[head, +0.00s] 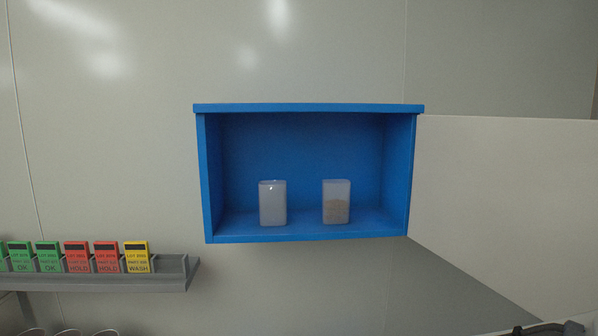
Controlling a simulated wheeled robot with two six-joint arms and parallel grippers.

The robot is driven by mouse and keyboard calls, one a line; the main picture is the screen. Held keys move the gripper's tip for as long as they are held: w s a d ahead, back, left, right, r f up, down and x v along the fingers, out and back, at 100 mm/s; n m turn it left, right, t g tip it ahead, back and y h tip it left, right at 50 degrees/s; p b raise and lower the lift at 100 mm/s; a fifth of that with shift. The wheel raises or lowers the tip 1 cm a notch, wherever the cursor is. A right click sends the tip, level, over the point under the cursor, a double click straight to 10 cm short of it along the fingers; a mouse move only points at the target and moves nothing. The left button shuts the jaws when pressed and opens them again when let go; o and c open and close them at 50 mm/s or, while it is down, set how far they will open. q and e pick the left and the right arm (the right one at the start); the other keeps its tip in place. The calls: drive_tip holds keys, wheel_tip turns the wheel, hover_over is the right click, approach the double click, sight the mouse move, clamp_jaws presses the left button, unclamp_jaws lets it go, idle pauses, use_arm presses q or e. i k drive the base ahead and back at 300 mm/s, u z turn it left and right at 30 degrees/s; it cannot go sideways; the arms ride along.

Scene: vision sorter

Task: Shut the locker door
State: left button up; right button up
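A blue locker (309,239) is fixed to the wall in the middle of the head view, with its front open. Its white door (500,195) is hinged at the locker's right edge and stands swung wide open to the right, reaching toward me and out past the picture's right edge. No handle shows on the visible face. Two translucent containers stand upright inside on the locker floor: a whitish one (272,204) at the left and one with tan contents (336,202) at the right.
A grey rack (150,283) at the lower left holds several green, red and yellow cards (137,257), lettered OK, HOLD and WASH. Rounded rims show below it at the bottom edge. The space in front of the locker opening looks clear.

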sight(511, 204)
drive_tip(key=k, duration=1.3)
drive_tip(key=z, duration=0.7)
drive_tip(key=i, duration=0.9)
drive_tip(key=z, duration=0.5)
